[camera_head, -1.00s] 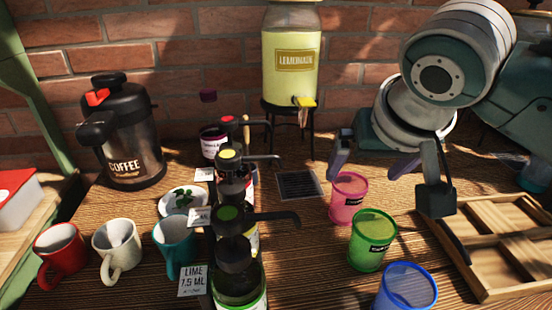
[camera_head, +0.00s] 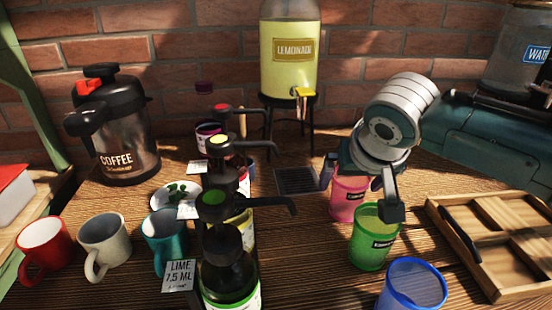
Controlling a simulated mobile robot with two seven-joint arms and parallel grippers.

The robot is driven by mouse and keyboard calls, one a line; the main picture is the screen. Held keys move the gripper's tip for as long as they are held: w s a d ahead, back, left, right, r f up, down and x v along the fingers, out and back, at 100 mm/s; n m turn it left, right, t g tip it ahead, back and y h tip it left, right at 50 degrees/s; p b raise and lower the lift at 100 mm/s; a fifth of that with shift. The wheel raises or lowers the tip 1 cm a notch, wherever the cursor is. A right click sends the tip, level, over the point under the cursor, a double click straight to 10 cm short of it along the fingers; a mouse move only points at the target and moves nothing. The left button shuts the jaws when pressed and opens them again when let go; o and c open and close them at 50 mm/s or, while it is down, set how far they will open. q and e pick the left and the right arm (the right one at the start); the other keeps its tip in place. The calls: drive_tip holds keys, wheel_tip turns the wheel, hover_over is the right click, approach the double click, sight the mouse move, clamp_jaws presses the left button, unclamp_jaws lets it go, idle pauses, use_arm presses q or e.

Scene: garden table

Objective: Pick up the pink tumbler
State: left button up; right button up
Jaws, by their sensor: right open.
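The pink tumbler (camera_head: 348,203) stands upright on the wooden table, behind and slightly left of the green tumbler. My right gripper (camera_head: 359,196) is open above and around it, with one finger at its left side and the other at its right, above the green tumbler. The gripper's body hides part of the pink tumbler's top. I cannot tell whether the fingers touch it. My left gripper is not in view.
The green tumbler (camera_head: 372,243) is close in front, and a blue tumbler (camera_head: 412,290) is nearer still. A wooden tray (camera_head: 440,205) lies to the right. Pump bottles (camera_head: 228,275) stand left, and a lemonade dispenser (camera_head: 290,70) stands behind.

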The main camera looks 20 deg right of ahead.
drive_tip(key=shift+f, duration=0.1)
drive_tip(key=c, duration=1.2)
